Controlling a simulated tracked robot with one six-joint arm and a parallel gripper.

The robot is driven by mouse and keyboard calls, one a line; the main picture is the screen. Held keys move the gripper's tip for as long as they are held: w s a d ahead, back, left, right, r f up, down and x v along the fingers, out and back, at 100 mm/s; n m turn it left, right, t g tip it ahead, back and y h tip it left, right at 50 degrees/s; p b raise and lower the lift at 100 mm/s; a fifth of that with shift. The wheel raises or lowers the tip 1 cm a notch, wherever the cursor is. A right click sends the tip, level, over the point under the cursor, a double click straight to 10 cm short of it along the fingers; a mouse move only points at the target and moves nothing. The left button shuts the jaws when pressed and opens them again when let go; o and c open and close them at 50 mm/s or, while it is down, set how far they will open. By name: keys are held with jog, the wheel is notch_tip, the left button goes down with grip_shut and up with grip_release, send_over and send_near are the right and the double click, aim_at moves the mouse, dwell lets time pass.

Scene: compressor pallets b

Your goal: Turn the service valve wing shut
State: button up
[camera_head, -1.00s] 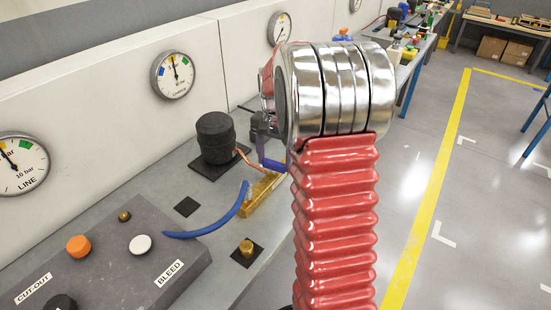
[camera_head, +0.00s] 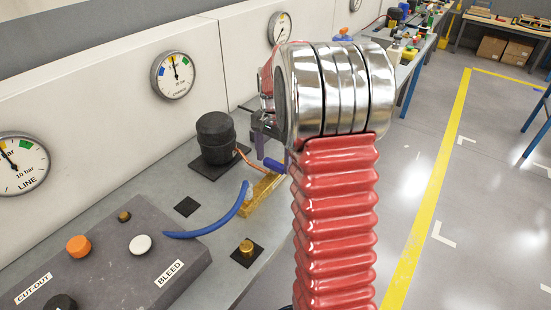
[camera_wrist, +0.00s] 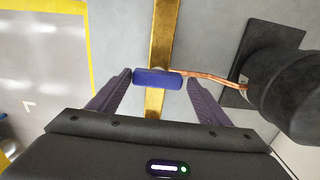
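The service valve wing is a small blue bar (camera_wrist: 157,78) lying across a brass body (camera_wrist: 163,45) in the wrist view. In the head view the blue wing (camera_head: 274,165) shows at the far end of the brass body (camera_head: 259,197). My gripper (camera_wrist: 157,75) is open, with one purple finger on each side of the wing. Narrow gaps seem to show between the fingertips and the wing's ends. In the head view my arm's red sleeve and metal rings hide most of the gripper; part of a purple finger shows just above the wing.
A black compressor (camera_head: 216,137) stands beside the valve, joined by a copper pipe (camera_wrist: 212,78). A blue hose (camera_head: 222,219) runs from the brass body to a grey panel (camera_head: 106,262) with knobs. Gauges (camera_head: 174,75) hang on the wall. Open floor lies right of the bench.

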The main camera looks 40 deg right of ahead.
aim_at(274, 162)
jog(key=shift+o, duration=1.1)
jog(key=shift+s, duration=0.1)
notch_tip(274, 162, up, 14)
jog(key=shift+f, duration=0.2)
